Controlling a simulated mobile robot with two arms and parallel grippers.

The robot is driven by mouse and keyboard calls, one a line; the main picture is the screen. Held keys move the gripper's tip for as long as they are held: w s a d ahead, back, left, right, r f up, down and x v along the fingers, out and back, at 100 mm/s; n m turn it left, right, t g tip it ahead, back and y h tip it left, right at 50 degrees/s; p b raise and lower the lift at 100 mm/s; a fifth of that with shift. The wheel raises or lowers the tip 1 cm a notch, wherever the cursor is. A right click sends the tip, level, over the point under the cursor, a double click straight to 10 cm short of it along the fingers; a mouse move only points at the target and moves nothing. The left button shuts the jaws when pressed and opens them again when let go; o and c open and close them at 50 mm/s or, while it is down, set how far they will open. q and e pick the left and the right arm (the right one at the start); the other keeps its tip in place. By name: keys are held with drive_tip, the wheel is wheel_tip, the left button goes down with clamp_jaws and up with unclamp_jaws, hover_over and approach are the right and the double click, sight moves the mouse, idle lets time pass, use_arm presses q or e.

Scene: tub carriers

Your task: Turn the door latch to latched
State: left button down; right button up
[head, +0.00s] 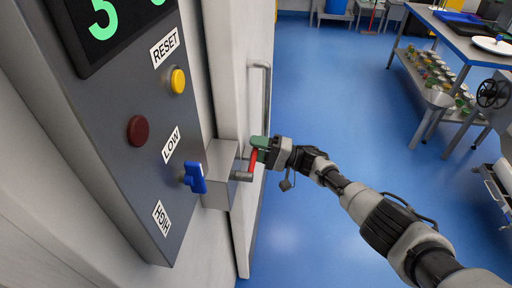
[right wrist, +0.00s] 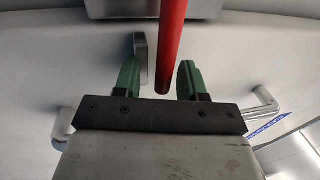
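The door latch is a grey box (head: 220,172) at the door's edge with a red lever (head: 251,161). In the head view the lever slants down from my right gripper (head: 261,146), whose green fingers are at its upper end. In the right wrist view the red lever (right wrist: 170,45) comes down from the top between the two green fingers of my right gripper (right wrist: 162,80). The fingers are apart, with a clear gap on the lever's left; I cannot tell whether the right finger touches it. My left gripper is not in view.
A grey control panel (head: 110,120) stands left of the latch, with a yellow button (head: 177,80), a dark red button (head: 139,130) and a blue knob (head: 194,178). The pale door has a long bar handle (head: 267,95).

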drive_tip(key=b+v, duration=0.2)
drive_tip(key=v, duration=0.8)
drive_tip(key=shift+d, duration=0.4)
drive_tip(key=shift+f, duration=0.1)
